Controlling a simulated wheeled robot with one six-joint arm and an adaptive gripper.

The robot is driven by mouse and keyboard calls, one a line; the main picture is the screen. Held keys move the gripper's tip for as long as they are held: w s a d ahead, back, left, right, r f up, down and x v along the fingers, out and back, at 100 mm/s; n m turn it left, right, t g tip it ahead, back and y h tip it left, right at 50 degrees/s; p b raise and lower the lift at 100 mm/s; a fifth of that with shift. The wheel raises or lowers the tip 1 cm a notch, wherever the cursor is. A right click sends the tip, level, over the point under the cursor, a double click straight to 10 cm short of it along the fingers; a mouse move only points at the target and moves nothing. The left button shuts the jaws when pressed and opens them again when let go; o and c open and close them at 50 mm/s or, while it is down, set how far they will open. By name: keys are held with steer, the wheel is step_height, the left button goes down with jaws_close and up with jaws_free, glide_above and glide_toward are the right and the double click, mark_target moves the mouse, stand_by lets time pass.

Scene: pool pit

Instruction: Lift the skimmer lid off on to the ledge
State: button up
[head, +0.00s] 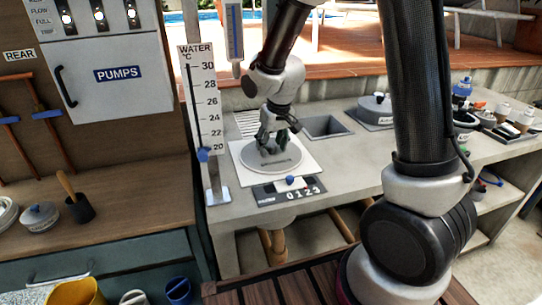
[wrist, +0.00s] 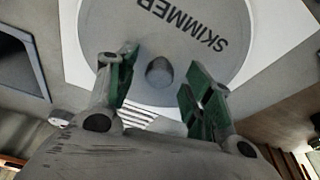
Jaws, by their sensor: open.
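The skimmer lid (head: 287,158) is a round grey disc lying flat in a white square plate (head: 305,172) on the concrete ledge (head: 345,160). In the wrist view the lid (wrist: 200,75) shows the word SKIMMER upside down and a round knob (wrist: 159,71) at its middle. My gripper (head: 268,146) is over the lid with its fingers pointing down. In the wrist view the gripper's green-padded fingers (wrist: 155,85) are spread apart, one on each side of the knob. I cannot tell whether they touch the lid.
A dial panel with 0 1 2 3 (head: 290,190) lies in front of the plate. A water thermometer board (head: 200,110) stands close at the left. Bare ledge shows right of the plate.

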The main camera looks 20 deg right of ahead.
mark_target(272, 146)
steer(key=shift+f, duration=0.1)
steer(key=shift+c, duration=0.2)
jaws_close()
step_height(272, 146, up, 10)
stand_by(0.4)
